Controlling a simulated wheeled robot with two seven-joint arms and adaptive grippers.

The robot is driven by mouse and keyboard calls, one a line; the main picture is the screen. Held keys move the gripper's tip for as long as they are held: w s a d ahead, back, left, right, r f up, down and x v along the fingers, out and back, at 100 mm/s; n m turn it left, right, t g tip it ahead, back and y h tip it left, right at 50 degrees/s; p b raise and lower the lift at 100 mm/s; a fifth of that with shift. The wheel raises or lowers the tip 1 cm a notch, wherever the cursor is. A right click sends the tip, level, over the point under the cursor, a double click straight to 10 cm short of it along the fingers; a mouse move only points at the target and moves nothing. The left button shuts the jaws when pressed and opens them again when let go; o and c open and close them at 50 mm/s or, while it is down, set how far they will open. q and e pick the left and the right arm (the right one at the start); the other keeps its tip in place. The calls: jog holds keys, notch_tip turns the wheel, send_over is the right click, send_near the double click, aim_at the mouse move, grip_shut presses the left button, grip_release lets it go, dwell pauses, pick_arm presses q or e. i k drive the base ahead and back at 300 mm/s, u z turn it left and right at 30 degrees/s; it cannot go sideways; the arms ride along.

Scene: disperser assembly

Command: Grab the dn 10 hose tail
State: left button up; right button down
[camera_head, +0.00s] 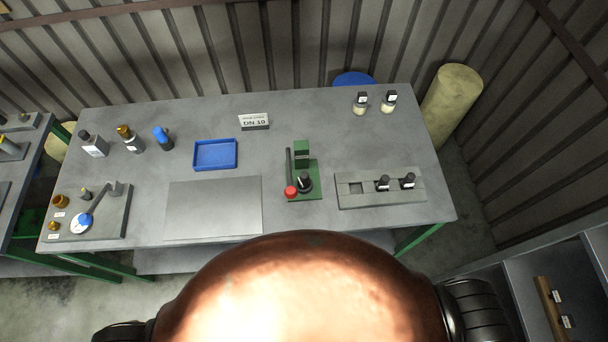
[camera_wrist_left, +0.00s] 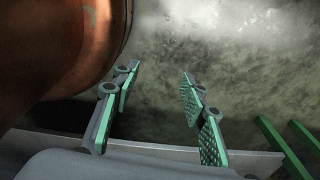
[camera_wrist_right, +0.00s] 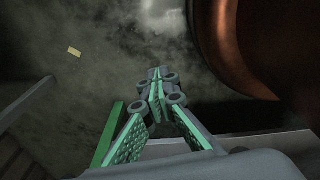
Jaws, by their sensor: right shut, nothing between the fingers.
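A small sign reading DN 10 (camera_head: 254,121) stands at the back of the grey table. I cannot tell which small part is the dn 10 hose tail. My left gripper (camera_wrist_left: 160,74) is open and empty in the left wrist view. My right gripper (camera_wrist_right: 157,76) has its fingertips together, with nothing between them. Neither gripper shows in the head view; both wrist views show mostly floor.
A blue tray (camera_head: 216,155) looks empty, behind a bare grey plate (camera_head: 213,207). A green press (camera_head: 302,179) with a red-knobbed lever stands mid-table. A grey holder (camera_head: 381,189) with two dark parts is at right. Bottles (camera_head: 94,144) stand back left, two jars (camera_head: 360,103) back right.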

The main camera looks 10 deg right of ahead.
aim_at(304, 180)
jog(key=u, duration=0.6)
jog(key=k, duration=1.3)
jog(key=u, duration=0.4)
